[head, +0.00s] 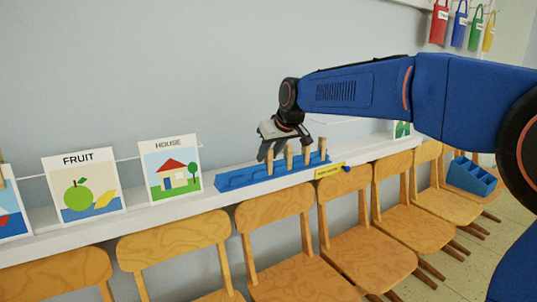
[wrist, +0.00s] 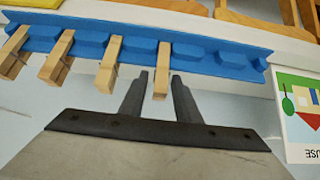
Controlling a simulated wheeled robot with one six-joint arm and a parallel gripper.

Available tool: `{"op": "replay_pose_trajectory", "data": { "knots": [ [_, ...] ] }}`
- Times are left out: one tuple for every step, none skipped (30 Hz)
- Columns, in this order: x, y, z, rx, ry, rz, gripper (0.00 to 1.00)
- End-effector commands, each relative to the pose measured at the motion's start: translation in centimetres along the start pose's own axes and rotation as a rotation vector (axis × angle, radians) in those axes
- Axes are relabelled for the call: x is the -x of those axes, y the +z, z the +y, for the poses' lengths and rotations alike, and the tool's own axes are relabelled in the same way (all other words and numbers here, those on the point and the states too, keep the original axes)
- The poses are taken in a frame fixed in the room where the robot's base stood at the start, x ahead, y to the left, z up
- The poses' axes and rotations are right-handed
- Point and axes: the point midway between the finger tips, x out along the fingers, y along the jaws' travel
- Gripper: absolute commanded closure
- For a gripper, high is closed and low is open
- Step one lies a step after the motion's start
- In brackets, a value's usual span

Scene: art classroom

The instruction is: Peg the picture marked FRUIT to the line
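The FRUIT picture (head: 84,187), a white card with a green apple and a yellow shape, stands upright on the white shelf at the left. A thin pale line (head: 130,158) runs along the wall behind the cards. Several wooden pegs (head: 289,157) stand in a blue rack (head: 237,178) on the shelf. My gripper (head: 272,152) is at the rack's pegs. In the wrist view my open gripper (wrist: 160,88) has one finger on each side of the end peg (wrist: 162,70), with small gaps showing. No grip on the peg shows.
The HOUSE picture (head: 170,168) stands between the FRUIT picture and the rack; it also shows in the wrist view (wrist: 302,108). A boat picture (head: 10,215) is cut off at the left edge. Wooden chairs (head: 280,225) line the shelf front. A yellow label (head: 329,171) is by the rack.

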Motion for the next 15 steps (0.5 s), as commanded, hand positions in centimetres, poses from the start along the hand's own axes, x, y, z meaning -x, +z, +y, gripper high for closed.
{"op": "replay_pose_trajectory", "data": {
  "knots": [
    [-0.08, 0.0, -0.01, 0.0, 0.0, 0.0, 0.7],
    [-0.1, 0.0, -0.01, 0.0, 0.0, 0.0, 0.7],
    [-0.1, 0.0, -0.01, 0.0, 0.0, 0.0, 0.7],
    [-0.1, 0.0, -0.01, 0.0, 0.0, 0.0, 0.7],
    [-0.09, 0.0, -0.01, 0.0, 0.0, 0.0, 0.7],
    [-0.09, 0.0, -0.01, 0.0, 0.0, 0.0, 0.7],
    [-0.08, 0.0, -0.01, 0.0, 0.0, 0.0, 0.7],
    [-0.08, 0.0, -0.01, 0.0, 0.0, 0.0, 0.73],
    [-0.07, 0.0, -0.01, 0.0, 0.0, 0.0, 0.82],
    [-0.07, 0.0, -0.01, 0.0, 0.0, 0.0, 0.89],
    [-0.07, 0.0, -0.01, 0.0, 0.0, 0.0, 0.97],
    [-0.06, 0.0, -0.01, 0.0, 0.0, 0.0, 0.99],
    [-0.06, 0.0, -0.01, 0.0, 0.0, 0.0, 0.99],
    [-0.06, 0.0, -0.01, 0.0, 0.0, 0.0, 0.99],
    [-0.06, 0.0, -0.01, 0.0, 0.0, 0.0, 0.99]
  ]
}}
